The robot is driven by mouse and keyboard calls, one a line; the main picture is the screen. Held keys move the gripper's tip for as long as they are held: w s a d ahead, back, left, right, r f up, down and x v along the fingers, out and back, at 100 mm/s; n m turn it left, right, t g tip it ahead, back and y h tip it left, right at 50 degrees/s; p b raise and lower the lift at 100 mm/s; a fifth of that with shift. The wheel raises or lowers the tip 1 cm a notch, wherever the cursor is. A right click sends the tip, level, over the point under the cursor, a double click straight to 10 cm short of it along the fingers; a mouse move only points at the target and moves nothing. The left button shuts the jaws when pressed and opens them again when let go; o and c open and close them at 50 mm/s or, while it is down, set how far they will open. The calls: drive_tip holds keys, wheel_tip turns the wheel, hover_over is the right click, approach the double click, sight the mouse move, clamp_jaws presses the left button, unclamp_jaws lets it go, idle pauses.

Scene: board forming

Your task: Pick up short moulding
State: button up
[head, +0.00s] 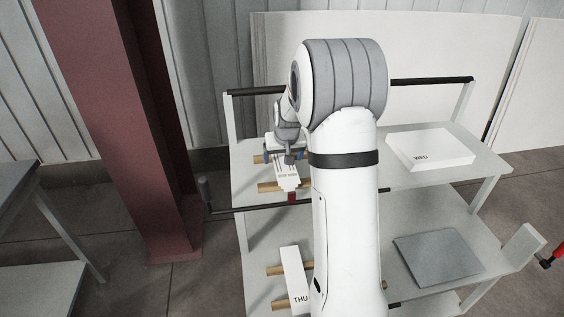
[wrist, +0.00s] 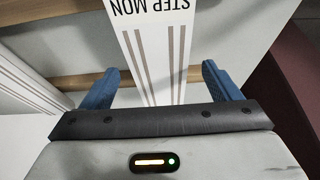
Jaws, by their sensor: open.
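A white moulding strip (wrist: 154,52) with grey grooves and upside-down lettering "STEP MON" runs up the middle of the wrist view. In the head view the white moulding (head: 287,180) lies across wooden bars on the upper shelf, partly hidden by my gripper. My gripper (head: 287,155) is over its far end. In the wrist view my gripper (wrist: 157,76) has its blue fingers open, one on each side of the strip and apart from it. I cannot tell how far the fingertips are above the shelf.
A second grooved white strip (wrist: 22,82) lies left in the wrist view. A wooden bar (wrist: 72,80) crosses there. The shelf (head: 478,160) also holds a white "WED" block (head: 432,150). Below are a "THU" piece (head: 293,272) and a grey panel (head: 437,258). A red column (head: 130,130) stands left.

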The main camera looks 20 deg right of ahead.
sight(283, 160)
drive_tip(key=x, duration=0.2)
drive_tip(key=shift+w+d+f, duration=0.1)
drive_tip(key=shift+w+f, duration=0.05)
drive_tip(key=shift+f, duration=0.15)
drive_tip(key=shift+c, duration=0.4)
drive_tip(key=c, duration=1.3)
wheel_tip(283, 160, up, 10)
drive_tip(key=shift+r+b, duration=0.1)
drive_tip(key=shift+b, duration=0.35)
